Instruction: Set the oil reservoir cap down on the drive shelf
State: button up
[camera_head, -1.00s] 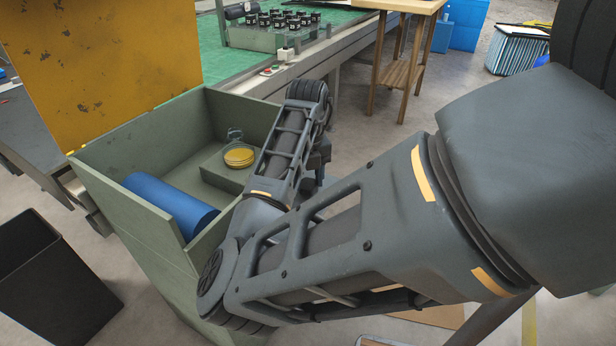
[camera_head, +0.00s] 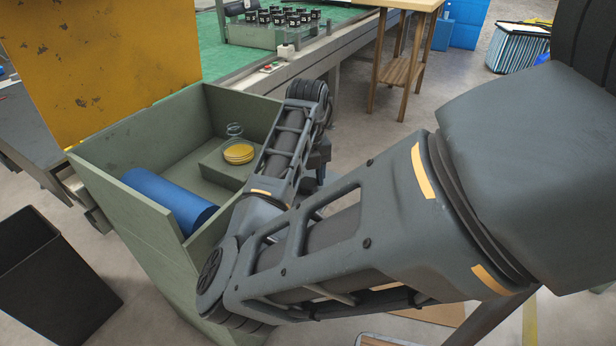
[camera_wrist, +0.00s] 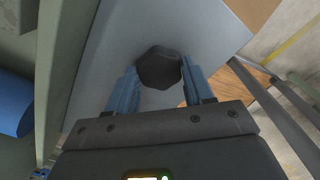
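The oil reservoir cap (camera_wrist: 159,67), a dark knob with a lobed rim, is between the two blue fingers of my gripper (camera_wrist: 159,72) in the wrist view. Both fingertips appear to touch its sides, so the gripper looks shut on it. Behind the cap is a flat pale grey surface (camera_wrist: 98,82), which may be the drive shelf. I cannot tell whether the cap touches it. In the head view my own arm hides the cap and most of the gripper.
A green open box (camera_head: 150,232) holds a blue cylinder (camera_head: 170,200) and yellow discs (camera_head: 239,153). The blue cylinder also shows at the wrist view's left edge (camera_wrist: 14,104). A yellow panel (camera_head: 100,60), a black bin (camera_head: 55,270) and a wooden table (camera_head: 400,72) stand around.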

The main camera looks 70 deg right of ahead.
jog(key=o, duration=0.4)
jog(key=shift+r, duration=0.1)
notch_tip(320, 180, up, 8)
jog(key=shift+f+p, duration=0.2)
jog(key=shift+p, duration=0.15)
